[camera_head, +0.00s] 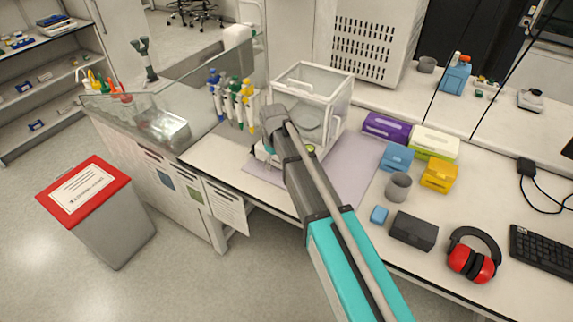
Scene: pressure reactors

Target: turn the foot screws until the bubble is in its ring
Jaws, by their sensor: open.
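The balance (338,98) with its clear glass draft shield stands on a pale mat at the near bench edge. Its front left corner is partly covered by my arm. My gripper (263,152) is small in the picture, low at that front corner and largely hidden by my own wrist. It is open, and I see nothing held in it. I cannot tell whether it touches the balance.
A rack of pipettes (232,103) stands close left of the balance. To the right are a purple box (387,128), blue and yellow boxes, a grey cup (398,186), a dark box (413,231) and red ear muffs (473,258). A red-lidded bin (84,192) stands on the floor.

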